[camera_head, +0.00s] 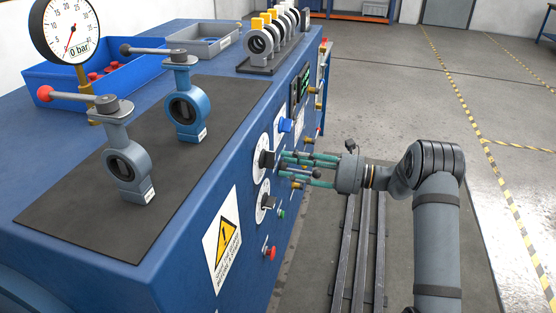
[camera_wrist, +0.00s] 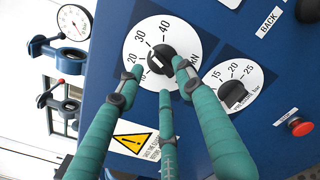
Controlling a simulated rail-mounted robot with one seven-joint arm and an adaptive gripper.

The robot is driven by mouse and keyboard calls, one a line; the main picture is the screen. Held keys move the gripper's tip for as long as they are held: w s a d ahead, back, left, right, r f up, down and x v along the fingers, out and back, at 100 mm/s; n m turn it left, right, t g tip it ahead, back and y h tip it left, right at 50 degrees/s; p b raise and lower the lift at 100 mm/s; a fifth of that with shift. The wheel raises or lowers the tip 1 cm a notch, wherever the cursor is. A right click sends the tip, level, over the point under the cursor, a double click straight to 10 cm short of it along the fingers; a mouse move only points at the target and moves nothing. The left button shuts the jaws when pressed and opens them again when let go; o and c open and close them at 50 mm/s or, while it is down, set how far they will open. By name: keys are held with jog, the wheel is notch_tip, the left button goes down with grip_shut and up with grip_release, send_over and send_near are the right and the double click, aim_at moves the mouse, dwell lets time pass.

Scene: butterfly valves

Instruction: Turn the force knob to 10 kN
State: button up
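The force knob (camera_wrist: 161,58) is black with a short white mark, on a white dial (camera_wrist: 150,27) numbered 10 to 40 with kN. Its mark points to the lower left, toward the low numbers; the exact value is hard to read. My gripper (camera_wrist: 158,72) has teal fingers spread around the knob. The right fingertip is close to the knob's edge, the left one shows a gap, and a third finger is below. In the head view my gripper (camera_head: 300,169) reaches the panel from the right, by the knob (camera_head: 267,159). Contact is unclear.
A second black knob (camera_wrist: 232,94) on a bar dial sits right of the force knob. A red button (camera_wrist: 299,126) and a warning sign (camera_wrist: 135,142) are nearby. Butterfly valves (camera_head: 126,160) stand on the bench mat (camera_head: 75,208). The pressure gauge (camera_head: 66,30) reads 0 bar.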

aim_at(274, 161)
jog(key=shift+x, duration=1.9)
jog(key=shift+c, duration=0.2)
jog(key=c, duration=0.8)
grip_shut()
